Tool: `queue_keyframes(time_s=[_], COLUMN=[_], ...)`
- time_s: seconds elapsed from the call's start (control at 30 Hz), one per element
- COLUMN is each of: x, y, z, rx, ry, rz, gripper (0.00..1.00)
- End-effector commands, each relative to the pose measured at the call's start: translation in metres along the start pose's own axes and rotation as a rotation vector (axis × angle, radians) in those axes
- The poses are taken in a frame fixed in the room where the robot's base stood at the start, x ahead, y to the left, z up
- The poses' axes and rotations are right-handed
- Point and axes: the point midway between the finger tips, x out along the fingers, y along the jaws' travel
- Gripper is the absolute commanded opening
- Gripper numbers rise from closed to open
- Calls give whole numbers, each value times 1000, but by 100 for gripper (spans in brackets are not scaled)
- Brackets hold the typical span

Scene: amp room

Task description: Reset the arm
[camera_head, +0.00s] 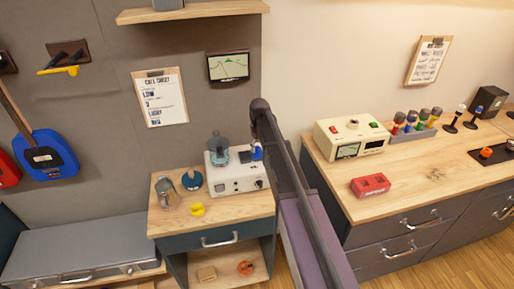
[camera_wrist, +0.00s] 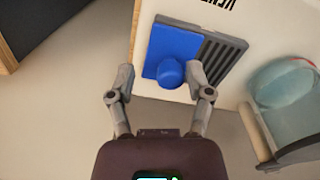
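My gripper (camera_wrist: 161,72) is open in the wrist view, its two fingers spread wide apart. A round blue knob on a blue plate (camera_wrist: 160,50) shows between the fingertips, closer to the right finger; I cannot tell whether that finger touches it. The plate lies beside a dark ribbed panel on a white device (camera_wrist: 145,25). In the head view my arm reaches down in the middle, next to the white device (camera_head: 240,182) with a blue part (camera_head: 257,150) at its right end. My fingers cannot be made out there.
A glass pot (camera_head: 219,150) sits on the device; a teal glass vessel (camera_wrist: 283,82) is right of my gripper in the wrist view. A metal jug (camera_head: 166,193) and yellow piece (camera_head: 197,209) share the small cabinet top. The right counter (camera_head: 430,178) holds a red block (camera_head: 370,185).

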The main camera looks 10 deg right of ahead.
Motion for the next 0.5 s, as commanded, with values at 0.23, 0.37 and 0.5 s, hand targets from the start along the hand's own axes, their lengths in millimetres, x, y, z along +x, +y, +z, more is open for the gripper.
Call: queue_keyframes(time_s=[0.23,0.37,0.5], x=[0,0,0], y=[-3,-4,-8], z=[-1,0,10], rx=[-3,-3,6], ry=[0,0,0], rz=[-3,-3,-4], gripper=[67,67,67])
